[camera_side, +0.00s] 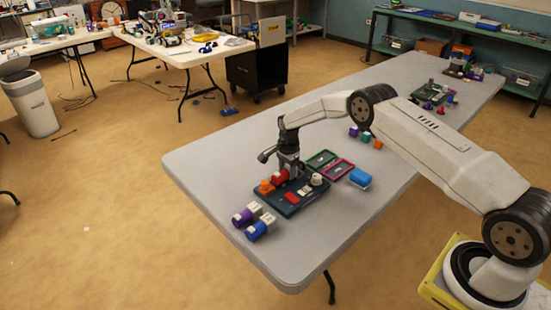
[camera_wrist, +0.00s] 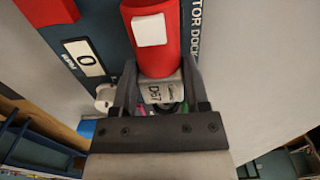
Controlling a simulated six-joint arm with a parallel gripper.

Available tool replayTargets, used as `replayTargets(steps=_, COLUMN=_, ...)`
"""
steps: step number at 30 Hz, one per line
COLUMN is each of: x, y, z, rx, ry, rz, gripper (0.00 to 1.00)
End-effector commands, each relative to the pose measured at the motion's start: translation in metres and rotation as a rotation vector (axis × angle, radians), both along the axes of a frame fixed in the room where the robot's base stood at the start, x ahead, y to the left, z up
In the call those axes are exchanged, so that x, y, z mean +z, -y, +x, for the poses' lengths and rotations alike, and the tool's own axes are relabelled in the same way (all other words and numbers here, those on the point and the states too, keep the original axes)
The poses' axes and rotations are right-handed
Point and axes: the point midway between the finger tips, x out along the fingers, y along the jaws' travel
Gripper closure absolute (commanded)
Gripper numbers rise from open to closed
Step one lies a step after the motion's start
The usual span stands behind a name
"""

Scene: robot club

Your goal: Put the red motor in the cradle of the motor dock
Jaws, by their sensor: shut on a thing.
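The red motor (camera_side: 280,177) has a white end and a white label patch. In the wrist view the motor (camera_wrist: 156,55) lies between the two fingers of my gripper (camera_wrist: 157,88), which is shut on its white end, marked D67. In the side view my gripper (camera_side: 288,166) points down over the back left part of the dark blue motor dock (camera_side: 287,208). The dock also shows beneath the motor in the wrist view (camera_wrist: 108,28). The cradle is hidden by the motor and gripper, and I cannot tell whether the motor touches it.
An orange part (camera_side: 265,187), a red block (camera_side: 292,197) and a white round part (camera_side: 316,179) are on the dock. Purple (camera_side: 243,216) and blue (camera_side: 258,229) motors lie at its front left.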

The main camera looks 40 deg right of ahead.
Motion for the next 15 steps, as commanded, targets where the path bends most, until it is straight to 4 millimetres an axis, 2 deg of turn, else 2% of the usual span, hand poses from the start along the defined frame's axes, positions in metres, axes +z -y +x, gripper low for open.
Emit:
replayTargets(steps=14, x=-0.0022, y=0.0001, z=0.0002, rx=0.0, ry=0.001, rz=0.0, gripper=1.0)
replayTargets(steps=15, x=-0.0022, y=0.0001, z=0.0002, rx=0.0, ry=0.001, rz=0.0, gripper=0.38)
